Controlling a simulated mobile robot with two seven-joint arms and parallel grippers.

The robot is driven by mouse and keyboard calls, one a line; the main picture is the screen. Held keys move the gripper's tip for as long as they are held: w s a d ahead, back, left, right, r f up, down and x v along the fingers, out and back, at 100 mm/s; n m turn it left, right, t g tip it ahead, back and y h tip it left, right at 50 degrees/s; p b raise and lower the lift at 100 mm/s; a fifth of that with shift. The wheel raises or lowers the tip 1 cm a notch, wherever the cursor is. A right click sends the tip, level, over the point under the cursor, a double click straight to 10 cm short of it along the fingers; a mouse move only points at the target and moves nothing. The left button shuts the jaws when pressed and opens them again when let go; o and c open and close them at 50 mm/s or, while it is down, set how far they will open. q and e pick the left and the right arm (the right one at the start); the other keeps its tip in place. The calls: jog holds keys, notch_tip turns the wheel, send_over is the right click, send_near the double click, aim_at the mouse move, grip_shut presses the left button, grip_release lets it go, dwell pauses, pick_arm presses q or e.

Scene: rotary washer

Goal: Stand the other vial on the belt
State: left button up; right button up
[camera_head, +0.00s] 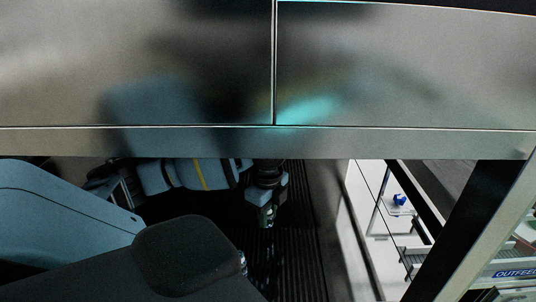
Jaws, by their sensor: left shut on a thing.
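My left gripper (267,215) hangs pointing down under a metal machine panel, near the middle of the picture. It is shut on a small, partly hidden thing that I take to be a vial; its shape is hard to make out between the fingers. A dark ribbed surface (302,240), which looks like the belt, runs below and beside the gripper. I cannot tell whether the held thing touches it. No other vial can be made out. My right gripper is not in view.
A broad brushed-metal panel (400,70) with a lower edge beam covers the top half, close above my left arm. A slanted metal post (480,225) stands at right. Beyond it are a small blue object (400,199) and an OUTFEED sign (515,273).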

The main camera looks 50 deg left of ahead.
pick_arm(q)
jog(key=shift+w+a, duration=0.2)
jog(key=shift+a, duration=0.05)
jog(key=shift+w+f, duration=0.1)
jog(key=shift+f, duration=1.65)
jog(key=o, duration=0.9)
jog(key=shift+f, duration=0.1)
notch_tip(320, 180, up, 12)
jog(key=shift+r+p, duration=0.1)
jog(key=shift+p, duration=0.3)
